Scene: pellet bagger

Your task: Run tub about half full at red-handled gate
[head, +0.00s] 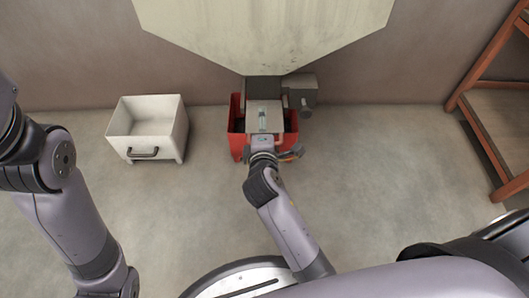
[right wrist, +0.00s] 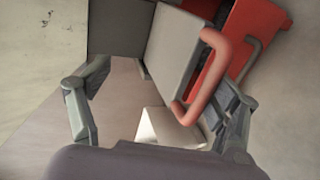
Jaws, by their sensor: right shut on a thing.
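A red tub (head: 236,146) stands on the floor below the hopper's outlet. The grey gate housing (head: 264,107) covers most of its opening, so I cannot tell how full it is. My right gripper (head: 271,154) is in front of the gate, above the tub's near side. In the right wrist view the gate's red handle (right wrist: 214,74) is a bent bar in front of a grey box. My right gripper is shut on the red handle. The red tub (right wrist: 262,25) shows behind it with a grey bail. My left arm shows at the left, but its gripper is out of view.
A white tub (head: 176,138) with a dark handle stands on the floor to the left, and it looks empty. The large pale hopper (head: 265,30) hangs over the gate. A brown wooden frame (head: 487,55) stands at the right. The floor between is clear.

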